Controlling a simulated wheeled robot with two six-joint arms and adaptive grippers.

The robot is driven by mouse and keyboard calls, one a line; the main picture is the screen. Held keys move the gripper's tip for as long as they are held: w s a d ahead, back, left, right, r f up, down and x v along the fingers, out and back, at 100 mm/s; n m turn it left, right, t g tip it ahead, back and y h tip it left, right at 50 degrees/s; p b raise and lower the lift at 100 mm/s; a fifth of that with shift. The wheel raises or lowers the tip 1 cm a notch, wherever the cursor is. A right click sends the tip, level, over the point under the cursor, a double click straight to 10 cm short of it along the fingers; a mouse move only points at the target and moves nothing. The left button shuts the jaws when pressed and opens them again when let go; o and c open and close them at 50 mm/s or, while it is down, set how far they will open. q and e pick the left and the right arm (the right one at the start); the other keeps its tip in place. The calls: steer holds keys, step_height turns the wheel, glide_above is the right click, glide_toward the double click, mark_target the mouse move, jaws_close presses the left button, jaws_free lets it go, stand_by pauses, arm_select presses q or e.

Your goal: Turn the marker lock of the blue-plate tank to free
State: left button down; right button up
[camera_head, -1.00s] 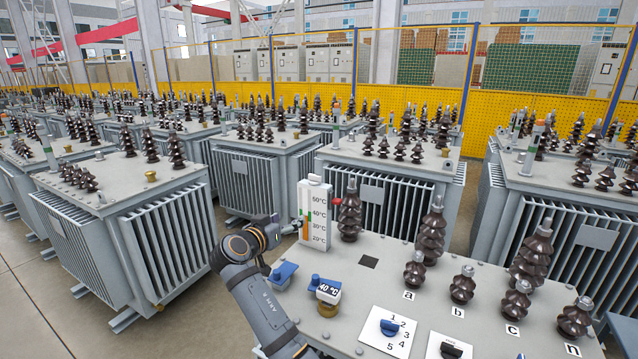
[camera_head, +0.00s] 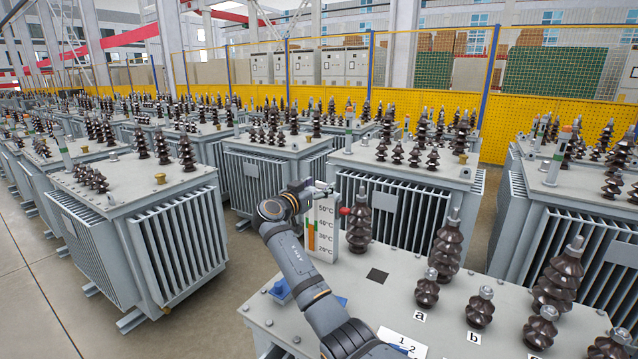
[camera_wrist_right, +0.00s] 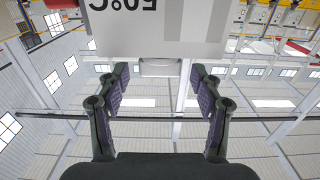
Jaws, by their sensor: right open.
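The near grey tank (camera_head: 392,300) carries a white temperature gauge (camera_head: 329,226) with a red knob (camera_head: 345,211) on its right side. A blue fitting (camera_head: 281,290) sits on the tank's left, partly behind my right arm. My right gripper (camera_head: 318,187) is at the top of the gauge. In the right wrist view the gauge face (camera_wrist_right: 212,22) appears upside down, with a small pale cap (camera_wrist_right: 159,68) at its end. My open right gripper (camera_wrist_right: 159,72) has one finger on each side of this cap, with gaps. I cannot tell which part is the marker lock. My left gripper is out of view.
Dark ribbed bushings (camera_head: 358,222) stand right of the gauge, with smaller ones near the letters. A white numbered plate (camera_head: 402,341) is cut by the lower edge. Other tanks (camera_head: 135,190) stand close behind and to the left. The space above the gauge is open.

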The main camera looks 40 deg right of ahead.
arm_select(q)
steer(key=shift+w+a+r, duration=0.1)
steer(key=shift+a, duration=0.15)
arm_select(e)
steer(key=shift+w+d+f, duration=0.1)
steer(key=shift+d+f, duration=0.05)
steer(key=shift+d, duration=0.15)
steer(key=shift+c, duration=0.3)
steer(key=c, duration=1.1)
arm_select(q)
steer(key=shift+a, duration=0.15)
